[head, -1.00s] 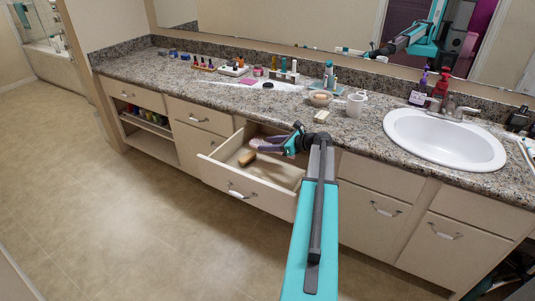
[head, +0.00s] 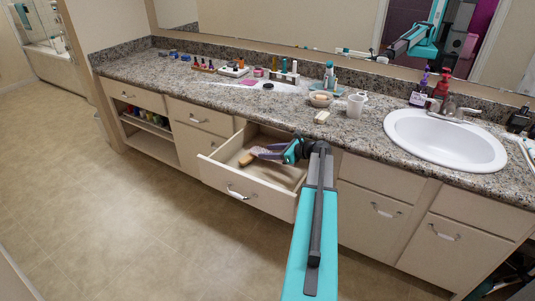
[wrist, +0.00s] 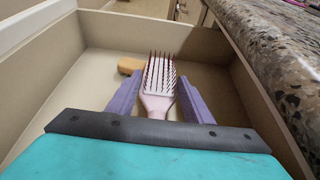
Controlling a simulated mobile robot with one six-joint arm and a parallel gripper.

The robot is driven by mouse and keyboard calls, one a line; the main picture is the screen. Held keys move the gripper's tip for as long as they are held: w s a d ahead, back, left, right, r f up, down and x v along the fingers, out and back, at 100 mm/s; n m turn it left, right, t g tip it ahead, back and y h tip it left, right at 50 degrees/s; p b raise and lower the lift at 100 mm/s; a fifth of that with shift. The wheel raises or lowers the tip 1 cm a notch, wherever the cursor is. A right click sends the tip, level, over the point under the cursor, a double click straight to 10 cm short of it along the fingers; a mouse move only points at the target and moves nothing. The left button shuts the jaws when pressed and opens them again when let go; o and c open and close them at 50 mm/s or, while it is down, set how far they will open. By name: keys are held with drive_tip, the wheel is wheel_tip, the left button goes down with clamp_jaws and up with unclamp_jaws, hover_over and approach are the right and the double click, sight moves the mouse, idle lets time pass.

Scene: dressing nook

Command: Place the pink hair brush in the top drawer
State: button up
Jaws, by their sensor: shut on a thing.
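The pink hair brush (wrist: 157,84) lies between the two purple fingers of my gripper (wrist: 157,79), bristles up and head pointing away in the wrist view. My gripper is shut on it. In the head view my gripper (head: 269,152) is inside the open top drawer (head: 240,189), below the counter level, and the brush is mostly hidden by the fingers. Whether the brush touches the drawer bottom I cannot tell.
A tan wooden object (head: 246,160) lies in the drawer near the front left; it also shows in the wrist view (wrist: 130,66), close to the brush head. The granite counter (head: 345,141) overhangs behind the drawer. A sink (head: 445,138) is at the right.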

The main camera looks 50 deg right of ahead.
drive_tip(key=shift+f, duration=0.35)
drive_tip(key=o, duration=1.1)
drive_tip(key=shift+r, duration=0.35)
drive_tip(key=shift+s+r, duration=0.2)
drive_tip(key=shift+s, duration=0.15)
drive_tip(key=v, duration=1.1)
drive_tip(key=shift+s+d+p, duration=0.1)
drive_tip(key=shift+s+p, duration=0.05)
drive_tip(key=shift+p, duration=0.2)
